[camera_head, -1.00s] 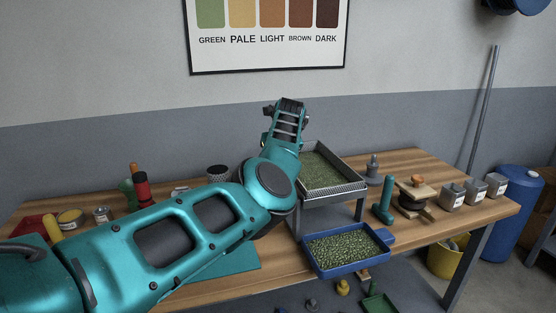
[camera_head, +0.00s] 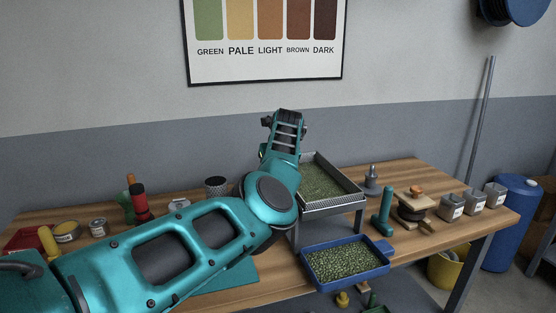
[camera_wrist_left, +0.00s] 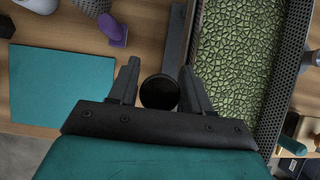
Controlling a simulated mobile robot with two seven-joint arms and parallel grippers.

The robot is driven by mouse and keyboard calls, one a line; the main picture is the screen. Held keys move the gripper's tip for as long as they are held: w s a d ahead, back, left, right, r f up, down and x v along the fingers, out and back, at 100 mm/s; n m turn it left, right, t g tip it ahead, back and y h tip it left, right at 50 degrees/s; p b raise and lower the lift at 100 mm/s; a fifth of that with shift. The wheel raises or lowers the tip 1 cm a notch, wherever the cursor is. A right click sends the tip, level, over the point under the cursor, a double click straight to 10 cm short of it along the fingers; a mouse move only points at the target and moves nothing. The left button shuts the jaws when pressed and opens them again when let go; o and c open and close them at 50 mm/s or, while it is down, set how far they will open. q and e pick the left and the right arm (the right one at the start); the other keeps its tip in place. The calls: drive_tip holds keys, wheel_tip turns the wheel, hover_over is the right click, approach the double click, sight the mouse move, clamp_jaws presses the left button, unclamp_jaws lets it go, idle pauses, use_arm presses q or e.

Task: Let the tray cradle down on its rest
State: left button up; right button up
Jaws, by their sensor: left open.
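The tray cradle (camera_head: 336,205) is a perforated grey metal tray frame holding green beans (camera_head: 318,182), raised on dark legs above the bench. In the left wrist view its perforated side (camera_wrist_left: 276,85) runs along the right, with the beans (camera_wrist_left: 240,55) inside. My left gripper (camera_wrist_left: 160,80) is open beside the cradle's left side. A round black knob (camera_wrist_left: 159,92) shows between its fingers; I cannot tell whether they touch it. In the head view my left arm hides the fingers and the knob. My right gripper is not in view.
A blue tray of green beans (camera_head: 306,275) sits at the bench's front, below the cradle. A teal mat (camera_wrist_left: 60,85) lies left of the gripper. A teal-handled tool (camera_head: 382,210), a wooden-topped device (camera_head: 414,205) and grey containers (camera_head: 452,208) stand to the right.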

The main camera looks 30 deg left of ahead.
use_arm(q)
drive_tip(key=v, duration=1.2)
drive_tip(key=shift+b, duration=0.3)
drive_tip(key=s+a+f+m+g+y, duration=0.1)
drive_tip(key=s+a+f+m+y, duration=0.15)
drive_tip(key=s+a+y, duration=0.4)
drive_tip(key=s+a+f+m+y, duration=0.1)
drive_tip(key=s+a+m+y, duration=0.2)
drive_tip(key=a+y, duration=0.5)
drive_tip(key=s+d+f+m+t+h, duration=0.1)
drive_tip(key=d+f+m+t+h, duration=0.65)
drive_tip(key=m, duration=0.65)
drive_tip(key=d+f+m+t+h, duration=0.4)
drive_tip(key=d+m+t, duration=0.55)
drive_tip(key=m, duration=0.45)
drive_tip(key=s+d+f+m+g+h, duration=0.4)
drive_tip(key=s+d+f+m, duration=0.3)
drive_tip(key=s+f, duration=0.4)
drive_tip(key=s+d+f+m+g+h, duration=0.5)
drive_tip(key=s+d+f+m, duration=0.3)
drive_tip(key=s+f, duration=0.3)
drive_tip(key=shift+d+f+h, duration=0.15)
drive_tip(key=shift+d+h, duration=0.15)
drive_tip(key=shift+d, duration=0.4)
